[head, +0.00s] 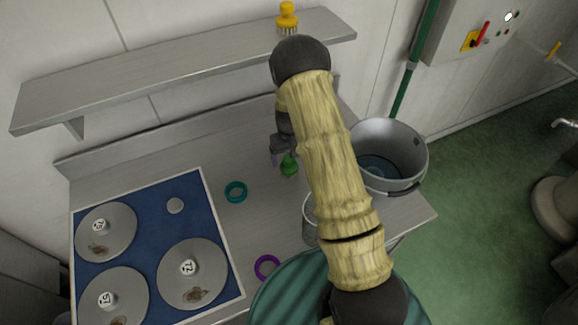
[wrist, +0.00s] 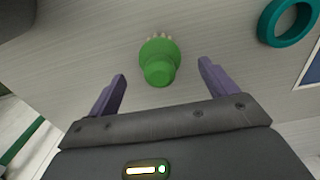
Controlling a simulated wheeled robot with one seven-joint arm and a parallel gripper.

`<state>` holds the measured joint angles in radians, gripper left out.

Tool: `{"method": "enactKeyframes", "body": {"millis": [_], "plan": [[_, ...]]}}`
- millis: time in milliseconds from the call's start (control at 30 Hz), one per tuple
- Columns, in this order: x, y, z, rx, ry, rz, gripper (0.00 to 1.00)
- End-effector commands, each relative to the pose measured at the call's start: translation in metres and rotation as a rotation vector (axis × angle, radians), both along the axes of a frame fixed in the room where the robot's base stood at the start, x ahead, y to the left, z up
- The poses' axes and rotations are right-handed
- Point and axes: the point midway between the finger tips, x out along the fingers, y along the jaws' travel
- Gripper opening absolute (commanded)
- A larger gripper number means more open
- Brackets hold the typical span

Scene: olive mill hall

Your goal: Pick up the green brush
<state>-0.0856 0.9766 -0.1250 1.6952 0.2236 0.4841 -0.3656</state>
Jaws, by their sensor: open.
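The green brush (head: 289,165) stands on the metal table, beside my gripper (head: 279,154). In the wrist view the green brush (wrist: 159,62) has a round knob handle and pale bristles showing along its far edge. My gripper (wrist: 163,88) is open, with its two purple fingers apart. The brush lies a little beyond the fingertips, roughly centred in the gap, and nothing touches it. In the head view my arm hides part of the gripper.
A teal ring (head: 236,191) lies left of the brush, and a purple ring (head: 267,267) lies nearer. A blue mat (head: 168,214) carries several round metal discs. A metal bucket (head: 404,148) stands right. A yellow brush (head: 287,17) stands on the wall shelf (head: 180,68).

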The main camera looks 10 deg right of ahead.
Motion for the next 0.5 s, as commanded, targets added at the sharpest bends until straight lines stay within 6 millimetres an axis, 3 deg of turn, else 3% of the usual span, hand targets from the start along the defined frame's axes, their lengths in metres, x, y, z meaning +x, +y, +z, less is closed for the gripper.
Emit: {"method": "enactKeyframes", "body": {"millis": [500], "plan": [[0.001, -0.001, -0.045, 0.000, 0.000, 0.000, 0.85]]}}
